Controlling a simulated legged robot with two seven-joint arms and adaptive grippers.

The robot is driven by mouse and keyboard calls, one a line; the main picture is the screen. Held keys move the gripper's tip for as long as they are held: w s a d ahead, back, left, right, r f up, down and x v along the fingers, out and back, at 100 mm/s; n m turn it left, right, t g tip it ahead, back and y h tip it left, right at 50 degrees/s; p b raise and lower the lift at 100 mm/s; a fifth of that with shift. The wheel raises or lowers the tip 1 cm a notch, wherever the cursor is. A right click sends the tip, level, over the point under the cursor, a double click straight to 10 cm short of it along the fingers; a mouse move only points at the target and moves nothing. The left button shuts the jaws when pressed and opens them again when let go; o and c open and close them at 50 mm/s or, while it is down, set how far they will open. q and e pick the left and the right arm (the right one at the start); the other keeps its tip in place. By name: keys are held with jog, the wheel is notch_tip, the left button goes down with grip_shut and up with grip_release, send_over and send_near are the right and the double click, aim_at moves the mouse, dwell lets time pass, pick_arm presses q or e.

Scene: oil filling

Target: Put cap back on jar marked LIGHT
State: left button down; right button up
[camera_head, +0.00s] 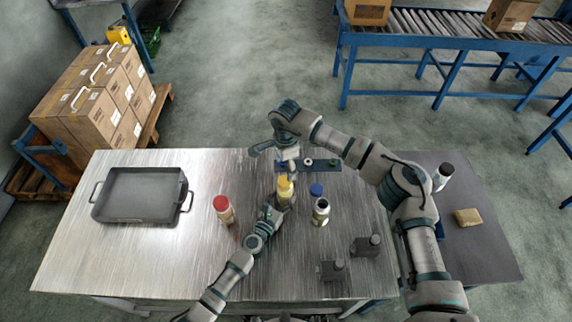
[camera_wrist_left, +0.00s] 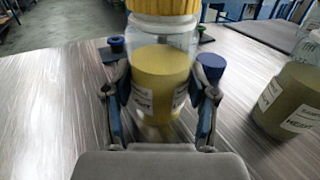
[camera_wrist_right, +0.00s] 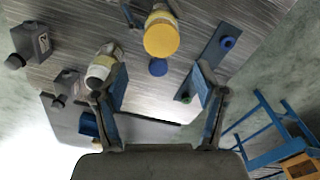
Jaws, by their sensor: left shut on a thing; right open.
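A clear jar (camera_wrist_left: 160,90) with yellowish contents stands upright in my left gripper (camera_head: 279,200), which is shut on its sides. A yellow cap (camera_head: 285,181) sits on its top; it also shows from above in the right wrist view (camera_wrist_right: 161,38). My right gripper (camera_wrist_right: 160,80) is open and empty, above the table near the yellow-capped jar. A blue cap (camera_wrist_right: 158,67) lies on the table beside that jar. An open jar (camera_head: 320,211) stands to the right; its label seems to read HEAVY.
A dark rack (camera_head: 307,165) with small coloured round parts lies behind the jars. A red-capped jar (camera_head: 224,210) stands left.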

aim_at(285, 181)
pick_arm(q)
jog(key=shift+f, duration=0.1)
pick_arm(e)
jog(key=shift+f, duration=3.95)
jog(key=c, duration=1.2)
jog(key=m, duration=0.6)
jog(key=shift+s+m, duration=0.2)
jog(key=shift+m, duration=0.2)
jog(key=m, duration=0.4)
jog(key=shift+s+a+f, duration=0.1)
jog(key=o, duration=1.4)
jog(key=shift+c, duration=0.2)
